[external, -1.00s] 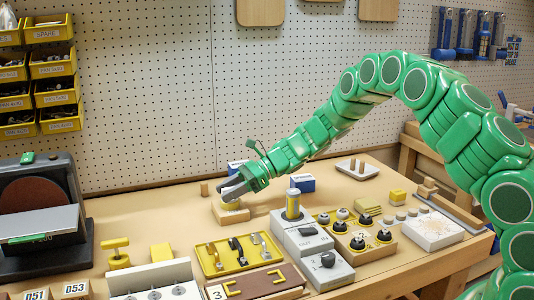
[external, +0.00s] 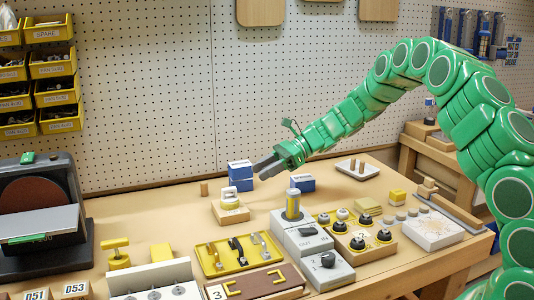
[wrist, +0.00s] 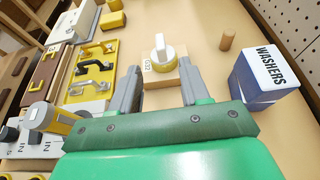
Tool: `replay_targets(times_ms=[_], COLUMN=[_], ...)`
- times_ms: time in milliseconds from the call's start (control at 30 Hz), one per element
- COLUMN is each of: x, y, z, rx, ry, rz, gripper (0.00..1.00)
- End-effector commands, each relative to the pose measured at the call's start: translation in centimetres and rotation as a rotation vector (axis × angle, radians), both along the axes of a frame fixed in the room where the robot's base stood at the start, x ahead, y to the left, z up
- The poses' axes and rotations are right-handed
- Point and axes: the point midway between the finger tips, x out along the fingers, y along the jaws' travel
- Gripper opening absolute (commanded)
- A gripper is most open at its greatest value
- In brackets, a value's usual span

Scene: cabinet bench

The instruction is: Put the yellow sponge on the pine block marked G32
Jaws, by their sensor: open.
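The pine block marked G32 (external: 232,215) lies on the bench; its label shows in the wrist view (wrist: 147,64). A round yellow-and-white piece (external: 230,198) with a raised white grip rests on it, also seen in the wrist view as the round piece (wrist: 164,51). A yellow block (external: 397,197) at the right and another yellow block (external: 161,252) at the front left could each be the sponge; I cannot tell which. My gripper (external: 264,170) is open and empty, above and behind the pine block; its fingers (wrist: 158,78) point towards the block in the wrist view.
A blue-and-white WASHERS box (wrist: 264,75) and a small wooden peg (wrist: 227,40) stand close behind the block.

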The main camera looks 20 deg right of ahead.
Motion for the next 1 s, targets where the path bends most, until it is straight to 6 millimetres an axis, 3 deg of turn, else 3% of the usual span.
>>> replay_targets(times_ms=[300, 467, 1000], x=[-0.1, -1.4, -13.0], y=[-0.4, -0.1, -0.2], z=[0.3, 2.0, 10.8], rx=[-0.001, -0.012, -0.141], ry=[-0.002, -0.038, -0.314], rz=[0.002, 0.044, 0.376], gripper=[0.46, 0.46, 0.46])
